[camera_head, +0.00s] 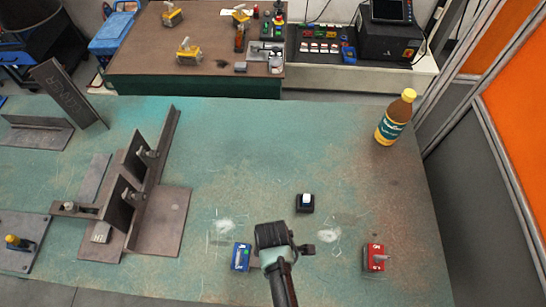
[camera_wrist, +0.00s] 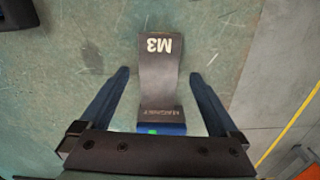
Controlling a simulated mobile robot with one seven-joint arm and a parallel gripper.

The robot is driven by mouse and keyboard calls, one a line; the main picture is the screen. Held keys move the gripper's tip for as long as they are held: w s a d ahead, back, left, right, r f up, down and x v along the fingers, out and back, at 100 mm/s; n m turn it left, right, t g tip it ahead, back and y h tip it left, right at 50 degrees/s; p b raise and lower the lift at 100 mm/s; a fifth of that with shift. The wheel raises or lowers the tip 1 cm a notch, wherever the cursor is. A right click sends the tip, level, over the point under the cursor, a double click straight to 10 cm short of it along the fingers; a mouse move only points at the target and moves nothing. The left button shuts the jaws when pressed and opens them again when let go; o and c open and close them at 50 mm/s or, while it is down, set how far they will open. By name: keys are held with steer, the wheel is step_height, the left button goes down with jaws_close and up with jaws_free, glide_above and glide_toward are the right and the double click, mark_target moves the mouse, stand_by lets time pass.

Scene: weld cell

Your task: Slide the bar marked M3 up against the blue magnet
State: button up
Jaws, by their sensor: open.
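The dark bar marked M3 (camera_wrist: 158,72) lies on the green table in the wrist view, its white mark at the far end. My gripper (camera_wrist: 159,76) is open, with one finger on each side of the bar and a gap at both sides. At the bar's near end a blue part with a green spot (camera_wrist: 152,131) shows, partly hidden by my gripper. In the head view the blue magnet (camera_head: 241,257) stands just left of my wrist, which hides most of the bar. I cannot tell whether bar and magnet touch.
A red magnet (camera_head: 375,257) stands to the right, and a black block with a white knob (camera_head: 305,203) behind. A steel fixture (camera_head: 165,170) fills the left side. A bottle (camera_head: 394,118) stands at the back right. The table's middle back is clear.

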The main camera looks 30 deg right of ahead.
step_height(320, 180, up, 12)
stand_by(0.4)
steer(key=shift+r, duration=0.1)
